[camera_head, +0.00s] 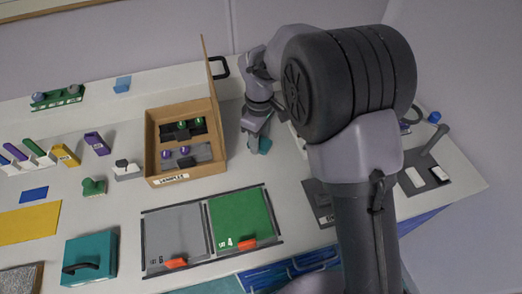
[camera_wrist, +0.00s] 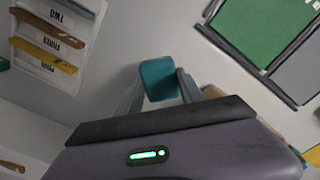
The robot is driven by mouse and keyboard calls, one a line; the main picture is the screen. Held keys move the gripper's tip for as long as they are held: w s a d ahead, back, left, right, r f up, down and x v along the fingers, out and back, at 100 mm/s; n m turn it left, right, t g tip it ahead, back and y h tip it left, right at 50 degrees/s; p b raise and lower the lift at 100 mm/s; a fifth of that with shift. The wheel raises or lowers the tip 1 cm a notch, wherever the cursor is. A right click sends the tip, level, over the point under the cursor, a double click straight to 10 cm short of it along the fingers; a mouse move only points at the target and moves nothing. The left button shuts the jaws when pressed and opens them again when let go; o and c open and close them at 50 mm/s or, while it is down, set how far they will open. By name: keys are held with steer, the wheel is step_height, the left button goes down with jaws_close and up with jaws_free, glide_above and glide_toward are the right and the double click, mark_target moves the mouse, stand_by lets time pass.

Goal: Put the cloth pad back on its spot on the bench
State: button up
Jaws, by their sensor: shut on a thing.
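The cloth pad is a small teal block (camera_wrist: 158,80), seen in the wrist view between the two fingers of my gripper (camera_wrist: 160,88). In the head view the pad (camera_head: 265,146) shows just below my gripper (camera_head: 258,136), which is shut on it right of the cardboard box. The pad is over the white bench (camera_head: 225,180); I cannot tell whether it touches the surface. My arm hides part of the bench to the right. I cannot tell which mark is the pad's spot.
An open cardboard box (camera_head: 178,180) with raised lid stands left of my gripper. A grey mat (camera_head: 175,228) and green mat (camera_head: 240,215) lie in front. A rack with brown and yellow handles (camera_wrist: 45,40) is at upper left in the wrist view. Bench between box and arm looks clear.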

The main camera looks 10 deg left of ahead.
mark_target(260, 156)
step_height(260, 156, down, 5)
steer(key=shift+f+b, duration=0.1)
steer(key=shift+b, duration=0.85)
steer(key=o, duration=1.3)
steer(key=shift+w, duration=0.1)
